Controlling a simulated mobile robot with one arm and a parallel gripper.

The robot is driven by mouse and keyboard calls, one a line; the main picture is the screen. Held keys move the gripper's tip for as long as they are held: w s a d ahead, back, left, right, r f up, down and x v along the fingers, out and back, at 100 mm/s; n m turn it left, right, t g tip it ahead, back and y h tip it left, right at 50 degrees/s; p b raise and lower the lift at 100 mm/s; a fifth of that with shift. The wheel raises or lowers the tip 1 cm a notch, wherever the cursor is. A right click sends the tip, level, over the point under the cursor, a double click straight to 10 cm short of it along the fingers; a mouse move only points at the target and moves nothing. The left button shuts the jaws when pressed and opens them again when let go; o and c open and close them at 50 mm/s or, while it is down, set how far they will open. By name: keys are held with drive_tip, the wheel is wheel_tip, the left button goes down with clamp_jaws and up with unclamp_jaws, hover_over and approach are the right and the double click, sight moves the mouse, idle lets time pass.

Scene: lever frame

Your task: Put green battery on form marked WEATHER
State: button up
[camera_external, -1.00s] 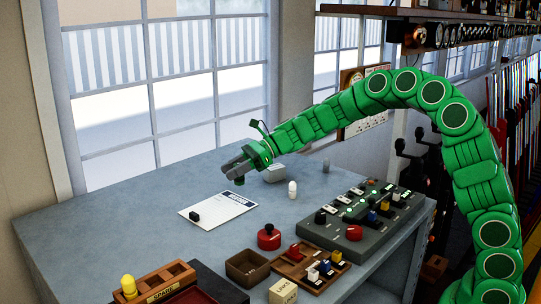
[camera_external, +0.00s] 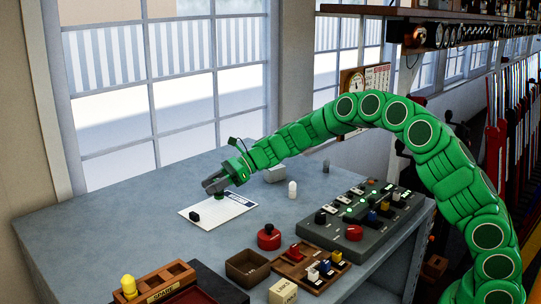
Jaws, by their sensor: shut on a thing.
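My gripper (camera_external: 213,186), at the end of my green arm, is shut on the green battery (camera_external: 219,195). Only a small green part of the battery shows below the jaws. The white form (camera_external: 224,211) lies flat on the grey-blue table, with a dark blue header along its far right edge. Its lettering is too small to read. The gripper and battery are over the form's upper left part. I cannot tell whether the battery touches the paper. A small black block (camera_external: 194,217) sits on the form's left side.
A white cylinder (camera_external: 292,189), a grey cylinder (camera_external: 326,166) and a pale box (camera_external: 275,174) stand right of the form. A red button (camera_external: 269,238), a brown tray (camera_external: 247,268) and a control panel (camera_external: 365,217) are nearer the front. The table's left part is clear.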

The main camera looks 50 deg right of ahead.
drive_tip(key=shift+w+f, duration=0.25)
drive_tip(key=shift+f, duration=1.6)
drive_tip(key=shift+f, duration=0.1)
drive_tip(key=o, duration=1.1)
drive_tip(key=shift+c, duration=0.2)
